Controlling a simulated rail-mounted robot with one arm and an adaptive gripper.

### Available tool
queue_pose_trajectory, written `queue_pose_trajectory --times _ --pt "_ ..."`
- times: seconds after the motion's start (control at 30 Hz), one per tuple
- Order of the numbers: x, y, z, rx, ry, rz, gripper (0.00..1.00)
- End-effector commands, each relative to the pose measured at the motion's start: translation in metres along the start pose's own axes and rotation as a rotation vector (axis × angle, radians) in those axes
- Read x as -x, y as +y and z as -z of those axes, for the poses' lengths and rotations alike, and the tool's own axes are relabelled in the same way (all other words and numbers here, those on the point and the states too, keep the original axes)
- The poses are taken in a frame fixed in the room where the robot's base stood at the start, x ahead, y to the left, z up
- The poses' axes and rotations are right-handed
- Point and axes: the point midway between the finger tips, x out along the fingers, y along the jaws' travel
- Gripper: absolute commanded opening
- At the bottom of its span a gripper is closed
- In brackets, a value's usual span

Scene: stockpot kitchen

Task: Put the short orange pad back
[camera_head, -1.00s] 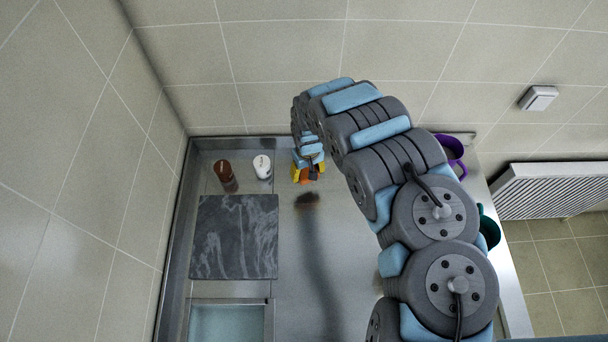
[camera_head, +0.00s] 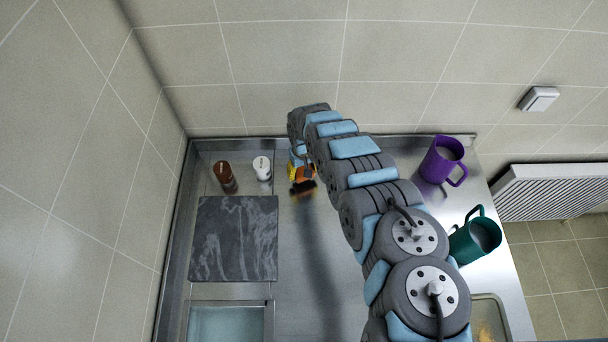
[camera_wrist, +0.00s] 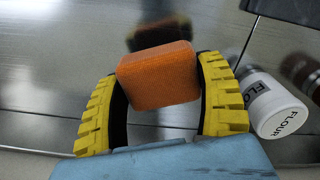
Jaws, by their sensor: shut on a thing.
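The short orange pad (camera_wrist: 158,78) is held between the two yellow ribbed fingers of my gripper (camera_wrist: 160,85) in the wrist view. A dark patch, its reflection or shadow, shows on the steel just past it. In the head view my gripper (camera_head: 302,180) is at the back of the counter, right of the white flour shaker, with a bit of orange and yellow showing. My arm covers part of that area. I cannot tell whether the pad touches the counter.
The white flour shaker (camera_head: 262,168) and a brown shaker (camera_head: 225,176) stand left of my gripper. A dark marble board (camera_head: 235,238) lies in front of them. The counter between board and arm is clear.

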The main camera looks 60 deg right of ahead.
Motion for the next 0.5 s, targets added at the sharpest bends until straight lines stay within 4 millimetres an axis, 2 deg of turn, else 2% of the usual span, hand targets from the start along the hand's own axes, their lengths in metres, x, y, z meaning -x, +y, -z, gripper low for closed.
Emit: queue_pose_trajectory --times 0.37,0.5 --pt "-0.005 0.004 0.004 -0.005 0.003 -0.004 0.35" --pt "-0.021 0.001 0.005 -0.003 0.002 -0.002 0.35"
